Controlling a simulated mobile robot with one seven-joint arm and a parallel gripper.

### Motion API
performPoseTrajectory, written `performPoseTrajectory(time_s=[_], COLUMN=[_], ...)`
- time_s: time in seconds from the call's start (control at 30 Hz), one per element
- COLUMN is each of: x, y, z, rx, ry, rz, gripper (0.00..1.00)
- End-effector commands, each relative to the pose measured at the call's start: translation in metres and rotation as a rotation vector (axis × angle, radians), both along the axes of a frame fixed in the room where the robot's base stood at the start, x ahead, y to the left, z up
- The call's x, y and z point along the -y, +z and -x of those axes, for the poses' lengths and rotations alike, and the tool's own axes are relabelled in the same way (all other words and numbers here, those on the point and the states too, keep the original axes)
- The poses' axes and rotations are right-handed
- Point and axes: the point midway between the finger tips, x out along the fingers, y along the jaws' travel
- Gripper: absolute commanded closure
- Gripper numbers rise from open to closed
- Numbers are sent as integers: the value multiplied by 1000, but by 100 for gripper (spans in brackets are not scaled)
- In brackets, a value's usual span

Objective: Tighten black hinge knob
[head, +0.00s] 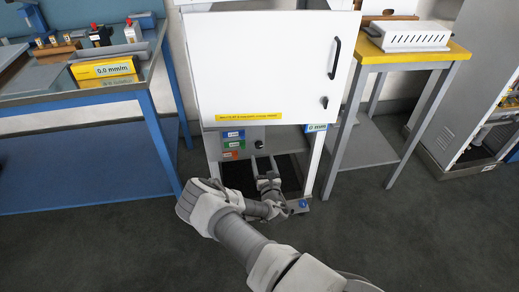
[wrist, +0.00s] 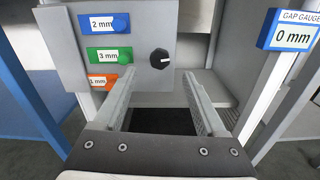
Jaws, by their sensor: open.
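The black knob (wrist: 159,62) is round with a small white mark and sits on the grey front panel (wrist: 70,45), right of the coloured labels. In the head view the knob (head: 259,144) shows just under the white door. My gripper (wrist: 158,78) is open and empty, its two fingers pointing at the panel. In the wrist view the knob appears between and just beyond the fingertips, with no visible contact. In the head view my gripper (head: 264,160) is below the knob, in front of the dispenser frame. I cannot tell how tight the knob is.
Blue 2 mm (wrist: 104,23), green 3 mm (wrist: 108,55) and orange (wrist: 102,81) labels are left of the knob. A "0 mm" gap gauge (wrist: 290,32) is at right. The white door (head: 270,60) hangs above. A blue workbench (head: 85,150) and yellow-topped table (head: 440,55) flank the frame.

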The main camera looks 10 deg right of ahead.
Motion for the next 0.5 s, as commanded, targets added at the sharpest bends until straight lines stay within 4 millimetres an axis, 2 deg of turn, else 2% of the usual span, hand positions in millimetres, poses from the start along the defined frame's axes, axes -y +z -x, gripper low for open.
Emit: performPoseTrajectory(time_s=[0.1, 0.23, 0.5], x=[1, 0, 0], y=[-1, -1, 0], z=[-27, -50, -74], rx=[4, 3, 1], ry=[0, 1, 0], rz=[-3, -2, 0], gripper=[26, 26, 26])
